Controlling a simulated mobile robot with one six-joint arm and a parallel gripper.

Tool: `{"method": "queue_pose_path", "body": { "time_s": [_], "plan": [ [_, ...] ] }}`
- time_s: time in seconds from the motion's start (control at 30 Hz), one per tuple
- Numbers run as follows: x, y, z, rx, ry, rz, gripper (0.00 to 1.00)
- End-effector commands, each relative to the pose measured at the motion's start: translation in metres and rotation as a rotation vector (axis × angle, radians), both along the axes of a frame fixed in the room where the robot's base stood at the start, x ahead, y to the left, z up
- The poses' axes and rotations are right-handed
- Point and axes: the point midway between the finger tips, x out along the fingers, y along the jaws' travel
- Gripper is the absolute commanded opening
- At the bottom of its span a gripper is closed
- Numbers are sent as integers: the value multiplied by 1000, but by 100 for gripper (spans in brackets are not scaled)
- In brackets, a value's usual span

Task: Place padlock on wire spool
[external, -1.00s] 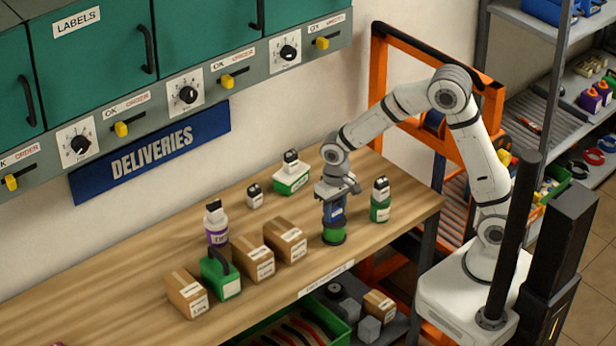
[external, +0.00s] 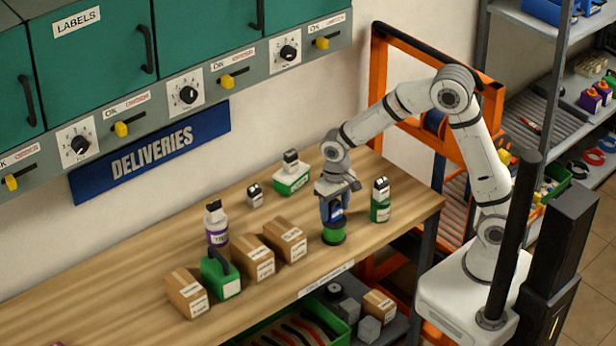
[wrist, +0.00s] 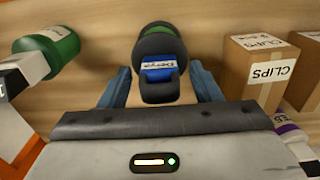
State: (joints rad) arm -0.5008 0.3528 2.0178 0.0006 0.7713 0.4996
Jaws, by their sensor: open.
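The wire spool (external: 334,237) is green with black flanges and stands upright near the table's front edge. The blue padlock (external: 336,212), with a pale label, sits over the spool's top. In the wrist view the padlock (wrist: 159,70) lies within the outline of the dark spool flange (wrist: 160,42), and a little green shows behind it. My gripper (wrist: 161,80) is open, pointing down, with one blue finger on each side of the padlock and visible gaps between. The exact contact under the padlock is hidden.
A green-and-white bottle (external: 380,203) stands just right of the spool. Several cardboard boxes (external: 285,242), a purple-labelled bottle (external: 216,228) and a green container (external: 220,275) stand to the left. A green-and-white container (external: 291,178) is behind. The table's far left is mostly clear.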

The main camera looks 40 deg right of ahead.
Motion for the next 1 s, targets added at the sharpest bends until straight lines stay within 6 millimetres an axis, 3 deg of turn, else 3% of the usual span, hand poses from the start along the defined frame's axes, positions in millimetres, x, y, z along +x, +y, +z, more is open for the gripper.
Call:
{"method": "queue_pose_path", "body": {
  "time_s": [0.3, 0.5, 0.83, 0.93, 1.0],
  "plan": [
    [1, 1, 67, 3, -6, 0, 58],
    [1, 0, 99, 2, -4, 0, 58],
    [-1, -2, 112, 1, -2, -1, 58],
    [-4, -17, 119, 8, -16, -4, 58],
    [-12, -39, 126, 16, -34, -8, 58]
  ]
}}
